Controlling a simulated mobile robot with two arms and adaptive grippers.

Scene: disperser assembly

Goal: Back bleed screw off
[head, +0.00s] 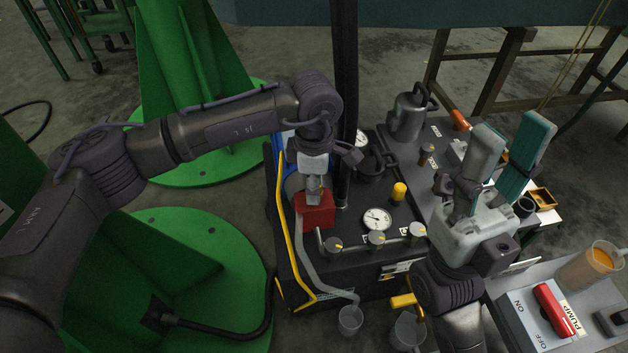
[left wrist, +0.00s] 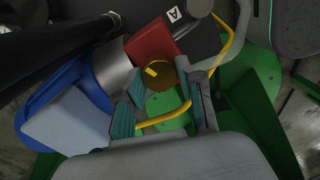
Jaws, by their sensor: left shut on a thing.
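The red block (head: 317,212) stands on the left side of the black machine; it also shows in the left wrist view (left wrist: 152,43). The back bleed screw, a round brass knob with a yellow mark (left wrist: 159,75), is beside the red block in the left wrist view. My left gripper (head: 315,192) points down at the red block and is shut on the screw, one teal finger on each side (left wrist: 163,88). The gripper hides the screw in the head view. Whether the screw is seated or free I cannot tell. My right gripper (head: 510,150) is open and empty, fingers pointing up.
A gauge (head: 377,219), a yellow cap (head: 399,191) and several knobs (head: 376,240) sit on the machine top. A yellow hose (head: 287,240) runs down its left side. Clear cups (head: 350,320) stand in front. A pump switch box (head: 540,315) is at the lower right.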

